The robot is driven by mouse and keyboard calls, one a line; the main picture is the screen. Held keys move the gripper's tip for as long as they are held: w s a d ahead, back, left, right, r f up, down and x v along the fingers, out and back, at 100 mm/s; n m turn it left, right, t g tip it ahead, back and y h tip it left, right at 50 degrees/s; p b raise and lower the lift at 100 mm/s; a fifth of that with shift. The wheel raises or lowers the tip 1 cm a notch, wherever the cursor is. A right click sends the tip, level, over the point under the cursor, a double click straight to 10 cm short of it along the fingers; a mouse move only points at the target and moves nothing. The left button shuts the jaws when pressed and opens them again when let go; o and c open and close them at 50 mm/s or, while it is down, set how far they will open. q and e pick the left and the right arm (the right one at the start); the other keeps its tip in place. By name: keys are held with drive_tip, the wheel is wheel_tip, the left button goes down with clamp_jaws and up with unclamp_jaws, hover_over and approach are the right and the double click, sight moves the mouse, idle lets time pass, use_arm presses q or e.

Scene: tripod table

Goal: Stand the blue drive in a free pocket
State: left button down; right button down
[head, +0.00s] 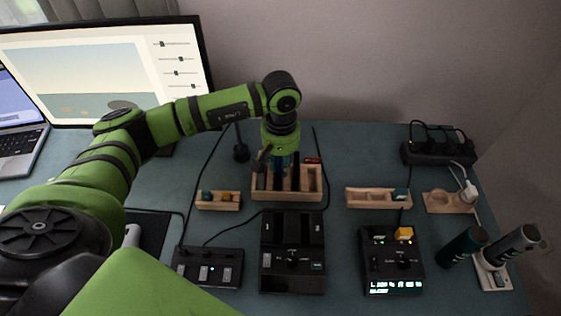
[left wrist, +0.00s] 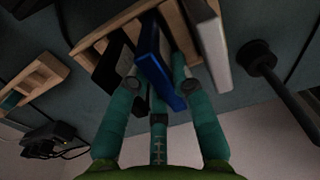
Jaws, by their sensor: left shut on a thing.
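My left gripper (head: 279,163) points down over the wooden rack (head: 287,196) at the back middle of the table. In the left wrist view its teal fingers (left wrist: 158,88) are shut on the blue drive (left wrist: 152,55), a flat upright slab. The drive's far end is at the rack (left wrist: 92,42); I cannot tell how deep it sits in a pocket. A black drive (left wrist: 113,66) stands on one side of it and a pale grey drive (left wrist: 206,48) on the other. In the head view the fingers mostly hide the blue drive. My right gripper is not in view.
Black docks (head: 293,272) and (head: 391,262) stand in front of the rack. Small wooden trays lie left (head: 218,205) and right (head: 370,199). A black power strip (head: 438,150) is at the back right. A dark stand (head: 240,152) rises left of the rack.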

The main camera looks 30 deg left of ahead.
use_arm(q)
drive_tip(key=shift+f, duration=0.25)
drive_tip(key=c, duration=1)
unclamp_jaws()
drive_tip(key=shift+r, duration=0.1)
wheel_tip(320, 180, up, 12)
